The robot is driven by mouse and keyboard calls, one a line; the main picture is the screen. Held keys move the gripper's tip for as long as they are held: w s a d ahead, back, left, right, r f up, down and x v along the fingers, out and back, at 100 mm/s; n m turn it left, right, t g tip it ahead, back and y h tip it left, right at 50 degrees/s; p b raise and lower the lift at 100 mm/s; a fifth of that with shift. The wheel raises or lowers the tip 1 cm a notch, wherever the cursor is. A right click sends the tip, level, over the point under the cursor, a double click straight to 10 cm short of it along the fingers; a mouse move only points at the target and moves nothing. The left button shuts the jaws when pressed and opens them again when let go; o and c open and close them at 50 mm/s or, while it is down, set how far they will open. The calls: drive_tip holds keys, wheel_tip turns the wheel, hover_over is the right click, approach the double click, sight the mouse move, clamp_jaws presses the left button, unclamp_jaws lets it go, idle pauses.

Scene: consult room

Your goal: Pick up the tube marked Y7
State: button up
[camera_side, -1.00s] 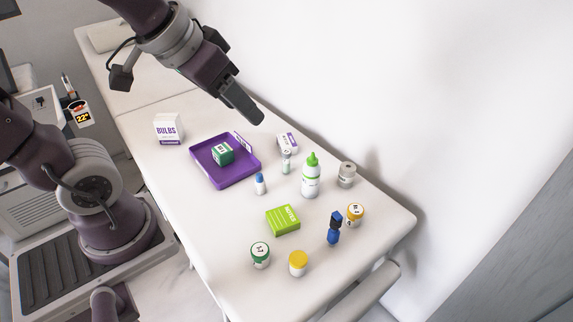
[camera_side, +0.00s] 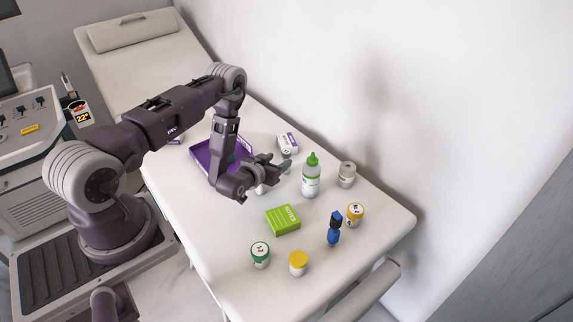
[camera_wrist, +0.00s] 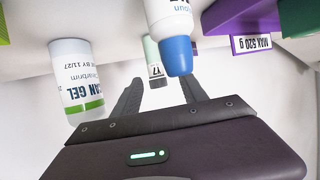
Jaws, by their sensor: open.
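A small pale vial (camera_side: 285,164) stands near the middle of the table, partly covered by my gripper (camera_side: 277,173) in the side view. In the wrist view the vial (camera_wrist: 155,70) has a pale green part and a label that looks like Y7 or 17; I cannot read it surely. My gripper (camera_wrist: 162,80) is open and empty, its two fingers pointing toward the vial, which appears between them. A white bottle with a blue cap (camera_wrist: 178,55) overlaps the line to the vial, close to the right finger. I cannot tell whether a finger touches it.
The scan gel bottle (camera_side: 311,178) stands right of my gripper. The purple tray (camera_side: 203,154) is left, partly behind my arm. A purple-white box (camera_side: 288,143) is behind. A green notes box (camera_side: 283,219), a blue item (camera_side: 334,230) and lidded jars (camera_side: 260,256) occupy the front.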

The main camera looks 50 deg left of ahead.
sight(284, 158)
drive_tip(key=x, duration=0.5)
drive_tip(key=shift+w+d, duration=0.15)
drive_tip(key=shift+w, duration=0.35)
clamp_jaws()
drive_tip(key=shift+r, duration=0.1)
